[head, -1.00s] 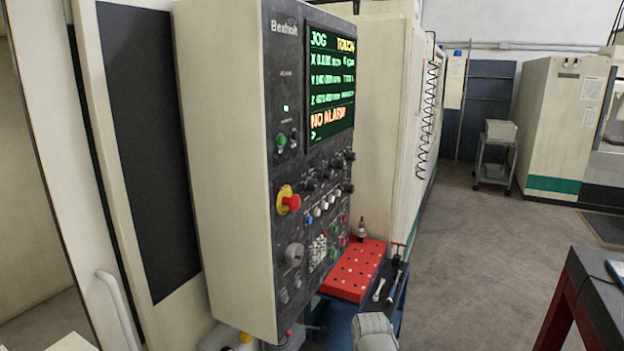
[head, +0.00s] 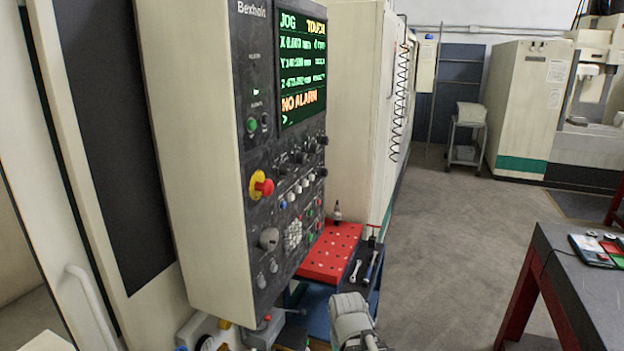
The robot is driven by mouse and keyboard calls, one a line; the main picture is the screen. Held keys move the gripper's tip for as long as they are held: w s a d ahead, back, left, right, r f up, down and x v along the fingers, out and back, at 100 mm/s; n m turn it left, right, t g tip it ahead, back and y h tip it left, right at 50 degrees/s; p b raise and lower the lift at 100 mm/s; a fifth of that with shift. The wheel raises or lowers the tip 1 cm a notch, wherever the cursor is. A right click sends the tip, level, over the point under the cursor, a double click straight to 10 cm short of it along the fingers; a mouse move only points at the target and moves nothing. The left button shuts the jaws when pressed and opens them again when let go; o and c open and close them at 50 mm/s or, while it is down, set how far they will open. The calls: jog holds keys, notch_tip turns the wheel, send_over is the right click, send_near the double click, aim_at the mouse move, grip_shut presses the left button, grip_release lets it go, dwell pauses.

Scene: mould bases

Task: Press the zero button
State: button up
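The machine's control panel (head: 285,175) stands upright at the left centre of the head view, seen at an angle. It carries a lit screen (head: 302,66) reading JOG, TOUCH and NO ALARM. A red emergency stop on a yellow ring (head: 261,186), a green button (head: 251,125), several knobs and a small keypad (head: 293,235) are on its face. Key labels are too small to read, so I cannot tell which button is zero. Part of my arm (head: 352,322) shows at the bottom centre, below and right of the panel. My gripper's fingers are not visible.
A dark table (head: 590,290) with a device (head: 592,250) is at right. Grey floor (head: 440,240) between is clear.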

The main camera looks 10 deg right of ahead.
grip_shut()
dwell(1.2)
